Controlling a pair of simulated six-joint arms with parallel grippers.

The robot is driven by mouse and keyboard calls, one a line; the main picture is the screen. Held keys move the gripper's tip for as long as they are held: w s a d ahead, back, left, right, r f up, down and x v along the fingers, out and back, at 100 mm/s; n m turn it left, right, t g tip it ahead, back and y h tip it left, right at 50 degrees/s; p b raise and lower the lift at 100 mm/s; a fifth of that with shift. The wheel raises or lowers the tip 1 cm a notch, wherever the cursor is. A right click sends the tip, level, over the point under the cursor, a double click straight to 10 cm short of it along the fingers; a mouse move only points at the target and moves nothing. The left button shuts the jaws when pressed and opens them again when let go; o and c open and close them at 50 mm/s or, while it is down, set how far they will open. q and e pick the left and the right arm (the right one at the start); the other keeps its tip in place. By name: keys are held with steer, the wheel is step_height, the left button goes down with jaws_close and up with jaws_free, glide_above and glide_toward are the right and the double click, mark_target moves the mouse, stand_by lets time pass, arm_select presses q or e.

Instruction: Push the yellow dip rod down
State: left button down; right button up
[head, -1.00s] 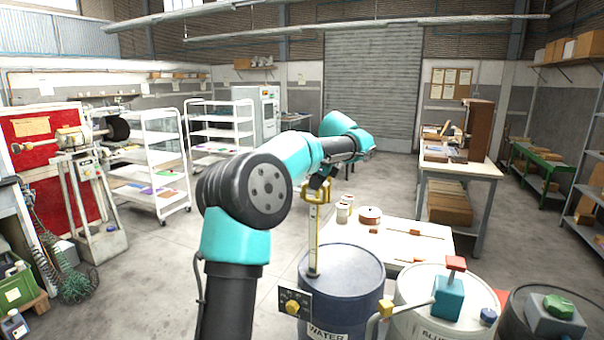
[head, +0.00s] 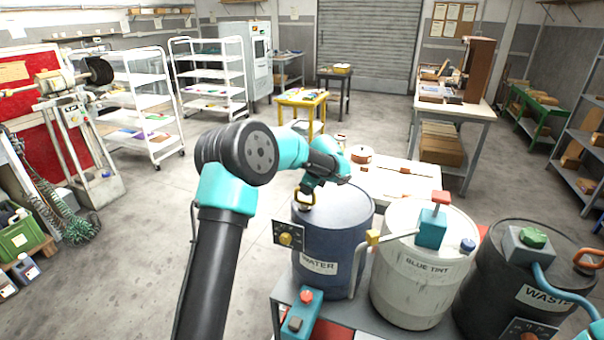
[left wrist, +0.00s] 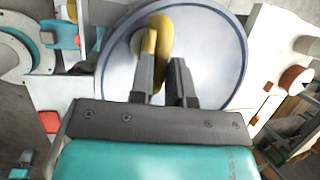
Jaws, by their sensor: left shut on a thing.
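The yellow dip rod's looped handle (head: 305,198) sits low over the lid of the blue WATER drum (head: 338,240). My left gripper (head: 310,190) is shut on this handle, with its arm reaching over from the left. In the left wrist view the yellow handle (left wrist: 158,42) rises between the two dark fingers (left wrist: 163,78), above the pale round drum lid (left wrist: 215,55). The rod's measuring strip does not show now. My right gripper is not in view.
A white BLUE TINT drum (head: 410,275) with a teal and red pump (head: 433,225) and a dark WASTE drum (head: 520,275) stand to the right. A white table (head: 395,180) stands behind. Open floor (head: 130,240) lies to the left.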

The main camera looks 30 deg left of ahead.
arm_select(q)
steer(key=shift+s+f, duration=0.1)
steer(key=shift+f, duration=0.4)
steer(key=c, duration=1.1)
jaws_free()
steer(key=shift+r, duration=0.1)
steer(key=v, duration=1.7)
steer(key=shift+d+r, duration=0.15)
